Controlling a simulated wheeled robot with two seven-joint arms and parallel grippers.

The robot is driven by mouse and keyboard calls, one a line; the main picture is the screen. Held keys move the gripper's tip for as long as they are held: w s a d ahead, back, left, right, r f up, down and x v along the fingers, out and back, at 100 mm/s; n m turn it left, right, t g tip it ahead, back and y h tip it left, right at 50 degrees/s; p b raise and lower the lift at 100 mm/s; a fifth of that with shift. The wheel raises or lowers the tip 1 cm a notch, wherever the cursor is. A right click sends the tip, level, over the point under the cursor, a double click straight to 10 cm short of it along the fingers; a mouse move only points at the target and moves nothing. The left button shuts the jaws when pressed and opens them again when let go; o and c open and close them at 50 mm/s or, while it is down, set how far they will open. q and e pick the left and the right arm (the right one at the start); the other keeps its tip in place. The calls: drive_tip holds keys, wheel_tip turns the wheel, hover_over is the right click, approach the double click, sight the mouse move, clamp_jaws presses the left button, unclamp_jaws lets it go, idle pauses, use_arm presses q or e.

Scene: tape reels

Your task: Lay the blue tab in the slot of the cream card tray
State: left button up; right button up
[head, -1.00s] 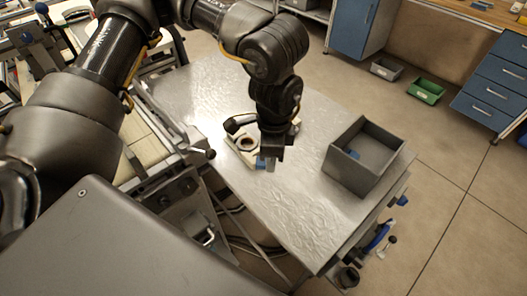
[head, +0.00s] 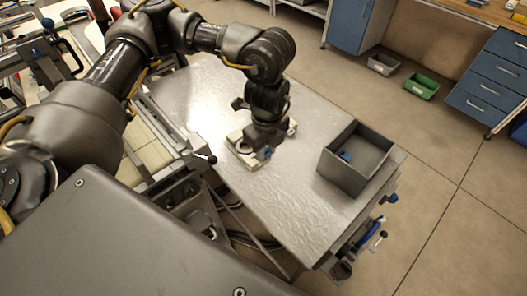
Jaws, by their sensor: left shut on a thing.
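The cream card tray (head: 241,156) lies flat on the metal table, partly hidden by my left arm. My left gripper (head: 262,149) points down over the tray's near right part. It is shut on a small blue tab (head: 267,154), which shows at the fingertips. I cannot tell whether the tab touches the tray or is in its slot, because the gripper hides that spot. My right gripper is not in view.
The metal table (head: 285,205) is bare in front of the tray. A machine with a lever borders the table's left edge.

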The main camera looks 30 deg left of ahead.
use_arm(q)
drive_tip(key=shift+w+a+f+p, duration=0.15)
drive_tip(key=shift+w+a+f, duration=0.4)
drive_tip(key=shift+f, duration=0.9)
drive_tip(key=shift+w+a+f+p, duration=0.1)
drive_tip(key=shift+w+a+f, duration=0.4)
drive_tip(key=shift+f, duration=1)
drive_tip(key=shift+w+a+f+p, duration=0.2)
drive_tip(key=shift+w+f, duration=0.55)
drive_tip(key=shift+f, duration=0.7)
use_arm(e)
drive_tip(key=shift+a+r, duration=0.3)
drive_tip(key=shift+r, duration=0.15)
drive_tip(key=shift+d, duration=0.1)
use_arm(q)
drive_tip(key=shift+f+b, duration=0.35)
drive_tip(key=shift+f, duration=0.2)
drive_tip(key=o, duration=0.9)
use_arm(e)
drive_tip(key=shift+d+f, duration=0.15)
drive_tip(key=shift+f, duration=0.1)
use_arm(q)
drive_tip(key=shift+o, duration=0.2)
drive_tip(key=shift+r, duration=0.1)
